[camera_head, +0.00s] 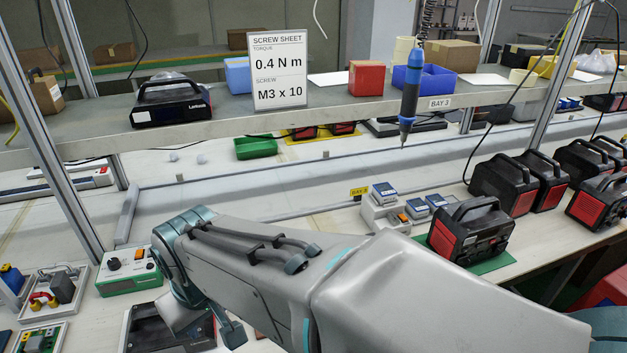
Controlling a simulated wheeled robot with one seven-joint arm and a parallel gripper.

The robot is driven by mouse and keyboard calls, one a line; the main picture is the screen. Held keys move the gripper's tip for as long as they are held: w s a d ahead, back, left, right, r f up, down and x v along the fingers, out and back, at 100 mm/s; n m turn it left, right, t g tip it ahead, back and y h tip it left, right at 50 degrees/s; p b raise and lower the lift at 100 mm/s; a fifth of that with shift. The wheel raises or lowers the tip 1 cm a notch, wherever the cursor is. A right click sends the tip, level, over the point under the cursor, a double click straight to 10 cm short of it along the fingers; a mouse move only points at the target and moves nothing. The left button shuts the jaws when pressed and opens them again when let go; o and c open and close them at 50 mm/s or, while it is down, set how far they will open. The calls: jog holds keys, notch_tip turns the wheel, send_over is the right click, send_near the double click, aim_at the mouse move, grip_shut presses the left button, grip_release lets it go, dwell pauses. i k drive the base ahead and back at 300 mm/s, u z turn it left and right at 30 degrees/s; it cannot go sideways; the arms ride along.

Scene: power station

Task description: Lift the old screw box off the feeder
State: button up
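A small pale box with a blue-grey top (383,191) sits on a white block-like unit (380,215), which looks like the feeder, behind my arm near the middle right. An orange part shows on the unit's front. Two similar blue-topped boxes (416,208) and (435,201) stand just right of it on the bench. My gripper (232,335) is at the lower left, far from these boxes, pointing down above or beside a black unit. Its fingers are mostly hidden or cut off, so I cannot tell whether they are open.
A red-and-black power station (470,232) stands on a green mat right of the boxes, with several more behind. A blue screwdriver (409,95) hangs above. A shelf (220,118) with a screw sheet (279,70) crosses the back. A green-based controller (128,270) stands left.

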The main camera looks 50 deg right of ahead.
aim_at(383, 192)
jog(key=u, duration=0.05)
jog(key=k, duration=0.1)
jog(key=z, duration=2.05)
